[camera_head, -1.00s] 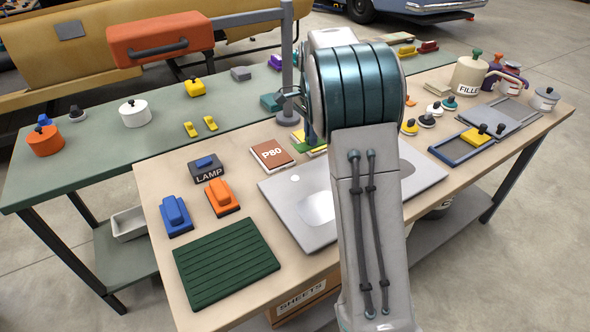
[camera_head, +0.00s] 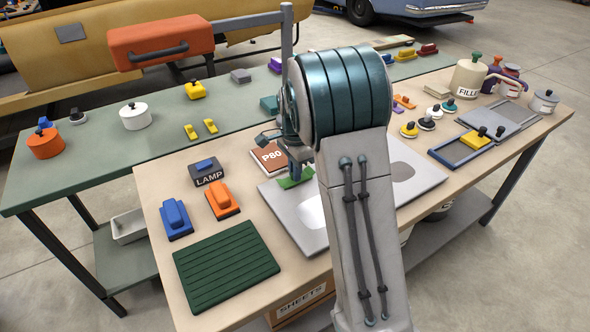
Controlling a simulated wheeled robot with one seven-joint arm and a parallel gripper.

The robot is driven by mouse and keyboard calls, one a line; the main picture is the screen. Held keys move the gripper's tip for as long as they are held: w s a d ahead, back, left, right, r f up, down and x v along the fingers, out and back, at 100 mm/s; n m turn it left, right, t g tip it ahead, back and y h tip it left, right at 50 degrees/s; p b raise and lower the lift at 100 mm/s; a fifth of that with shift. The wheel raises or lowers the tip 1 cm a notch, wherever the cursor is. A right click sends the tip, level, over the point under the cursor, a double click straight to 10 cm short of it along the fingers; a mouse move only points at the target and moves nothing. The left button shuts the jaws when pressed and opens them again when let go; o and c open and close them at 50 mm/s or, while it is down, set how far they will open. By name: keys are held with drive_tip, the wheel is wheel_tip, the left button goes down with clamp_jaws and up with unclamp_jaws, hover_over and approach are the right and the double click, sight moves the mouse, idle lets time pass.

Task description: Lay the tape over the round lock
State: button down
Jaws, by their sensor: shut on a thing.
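My gripper (camera_head: 296,170) points down over the left part of a grey panel (camera_head: 345,215) on the wooden bench. It is shut on a short green strip of tape (camera_head: 292,181). The tape is at the panel's back left edge area; I cannot tell whether it touches the panel. A small pale round spot, likely the round lock, showed there earlier and is now hidden behind the tape and gripper. The panel also bears larger pale patches, one at its left and one at its right. My arm hides the panel's middle.
Left of the panel are the P80 box (camera_head: 270,157), the LAMP block (camera_head: 207,171), orange (camera_head: 223,200) and blue (camera_head: 175,219) sanding blocks, and a green ribbed mat (camera_head: 226,265). Knobbed discs (camera_head: 427,123) and a blue-framed tray (camera_head: 460,150) stand right. A post (camera_head: 287,40) rises behind.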

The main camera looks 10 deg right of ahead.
drive_tip(key=shift+f, duration=0.15)
drive_tip(key=c, duration=1.5)
unclamp_jaws()
wheel_tip(320, 180, up, 11)
drive_tip(key=s+n+t, duration=0.2)
drive_tip(key=s+n, duration=1.2)
drive_tip(key=s, duration=1.3)
drive_tip(key=shift+s+f+t, duration=0.2)
drive_tip(key=shift+f+t, duration=0.2)
drive_tip(key=shift+f, duration=0.05)
